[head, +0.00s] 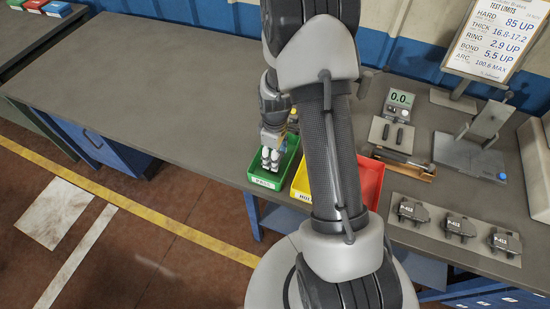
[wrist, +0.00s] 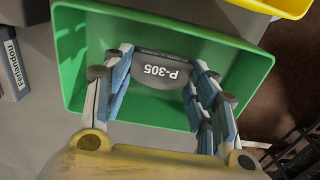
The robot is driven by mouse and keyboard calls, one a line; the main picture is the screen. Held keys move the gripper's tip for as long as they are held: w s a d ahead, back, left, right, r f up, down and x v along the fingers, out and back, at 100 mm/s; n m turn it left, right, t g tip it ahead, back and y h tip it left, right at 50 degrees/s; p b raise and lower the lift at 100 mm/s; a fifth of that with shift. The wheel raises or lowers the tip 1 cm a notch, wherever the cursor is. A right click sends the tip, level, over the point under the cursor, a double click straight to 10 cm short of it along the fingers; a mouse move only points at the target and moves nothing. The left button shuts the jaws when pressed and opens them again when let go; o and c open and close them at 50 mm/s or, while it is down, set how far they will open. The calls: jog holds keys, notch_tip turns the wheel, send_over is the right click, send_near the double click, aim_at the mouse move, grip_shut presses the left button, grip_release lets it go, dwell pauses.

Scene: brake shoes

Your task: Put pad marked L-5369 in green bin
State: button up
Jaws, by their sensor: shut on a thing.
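In the wrist view a dark grey pad marked P-305 (wrist: 163,76) sits between the fingertips of my gripper (wrist: 160,62). My gripper is shut on it. I cannot read L-5369 on anything in view. The pad is over or within the green bin (wrist: 73,62); I cannot tell whether it touches the bottom. In the head view my gripper (head: 270,158) points down into the green bin (head: 278,183), at the front edge of the bench. The held pad is not clearly visible there.
A yellow bin (head: 300,192) and a red bin (head: 372,184) stand to the right, partly behind my arm. Three pads (head: 460,226) lie on a light mat at the right. Gauges and a test stand (head: 485,125) are behind. The bench's left side is clear.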

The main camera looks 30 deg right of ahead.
jog(key=shift+f, duration=0.75)
jog(key=shift+f, duration=0.1)
jog(key=o, duration=1.2)
